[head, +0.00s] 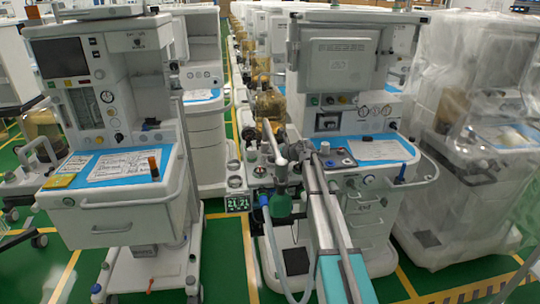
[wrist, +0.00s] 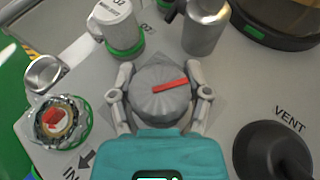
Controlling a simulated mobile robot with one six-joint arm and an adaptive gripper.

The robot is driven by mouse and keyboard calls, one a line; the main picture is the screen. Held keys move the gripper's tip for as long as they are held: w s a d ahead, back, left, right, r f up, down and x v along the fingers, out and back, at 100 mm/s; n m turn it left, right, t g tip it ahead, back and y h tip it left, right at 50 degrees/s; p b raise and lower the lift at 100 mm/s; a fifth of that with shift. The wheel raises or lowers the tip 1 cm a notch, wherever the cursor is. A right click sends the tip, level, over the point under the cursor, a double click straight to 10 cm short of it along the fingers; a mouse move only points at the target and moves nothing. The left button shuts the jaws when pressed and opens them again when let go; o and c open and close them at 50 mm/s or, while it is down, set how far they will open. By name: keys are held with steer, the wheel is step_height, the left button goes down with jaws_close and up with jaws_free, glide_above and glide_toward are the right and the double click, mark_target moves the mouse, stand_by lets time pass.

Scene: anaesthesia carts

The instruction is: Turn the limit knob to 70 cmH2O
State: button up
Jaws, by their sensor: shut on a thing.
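The limit knob (wrist: 162,95) is a round, ridged grey knob with a red pointer bar (wrist: 170,86) on top. In the wrist view the bar runs from near the knob's middle to the right and slightly up. My gripper (wrist: 161,78) is shut on the knob, with one finger on its left side and one on its right. The teal gripper body covers the panel just below the knob. No pressure scale or number can be read around it. In the head view my arm reaches the middle machine (head: 339,72), and the knob cannot be made out there.
A black round part (wrist: 272,150) marked VENT is at lower right. A port with a green ring and red centre (wrist: 58,122) is at left. A white fitting with a green collar (wrist: 118,30) and a metal cylinder (wrist: 206,27) stand beyond the knob.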

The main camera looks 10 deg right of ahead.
steer(key=shift+w+d+m+t+h, duration=0.1)
steer(key=shift+m+t+h, duration=1)
steer(key=shift+m+h, duration=0.45)
steer(key=o, duration=1.1)
steer(key=shift+w+n+g+y, duration=0.1)
steer(key=shift+n+g+y, duration=0.25)
steer(key=shift+y, duration=0.1)
